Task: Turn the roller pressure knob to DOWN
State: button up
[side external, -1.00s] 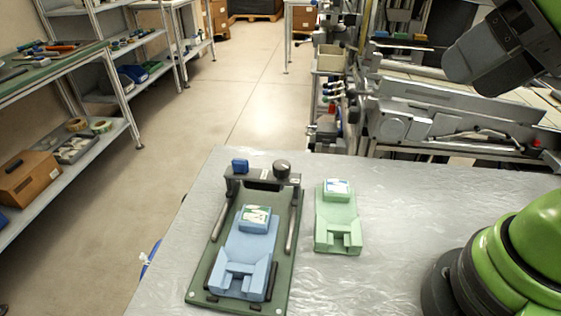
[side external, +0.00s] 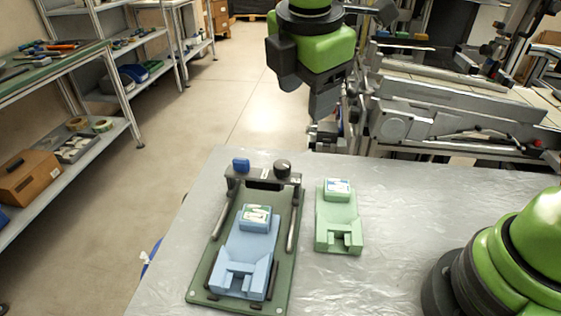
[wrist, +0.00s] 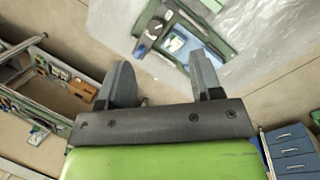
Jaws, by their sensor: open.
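A green-based fixture (side external: 283,262) lies on the table, with a dark crossbar at its back. A round black knob (side external: 282,167) stands on the crossbar's right end and a small blue knob (side external: 240,166) on its left end. No DOWN marking is readable on either. A light blue holder (side external: 243,262) with a labelled block sits on the fixture. My gripper (side external: 305,103) is open and empty, in the air above and behind the knobs, touching nothing. In the wrist view, the fixture's black knob (wrist: 154,28) shows beyond my open fingers (wrist: 160,60).
A similar light green holder (side external: 338,220) with a labelled block stands just right of the fixture. The table (side external: 400,210) is clear right of that. Shelves (side external: 60,160) stand at the left, and grey machinery (side external: 440,125) lies behind the table.

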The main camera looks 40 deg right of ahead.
aim_at(281, 165)
jog(key=w+f+n, duration=0.1)
jog(key=f+n, duration=0.1)
jog(key=f, duration=0.3)
jog(key=w+f+n+h, duration=0.1)
jog(key=w+f+n, duration=0.1)
jog(key=f, duration=0.3)
jog(key=w+a+f+n, duration=0.1)
jog(key=f+n, duration=0.1)
jog(key=f, duration=0.3)
jog(key=shift+w+f+h, duration=0.1)
jog(key=shift+w+h, duration=0.15)
jog(key=shift+h, duration=0.15)
jog(key=c, duration=0.9)
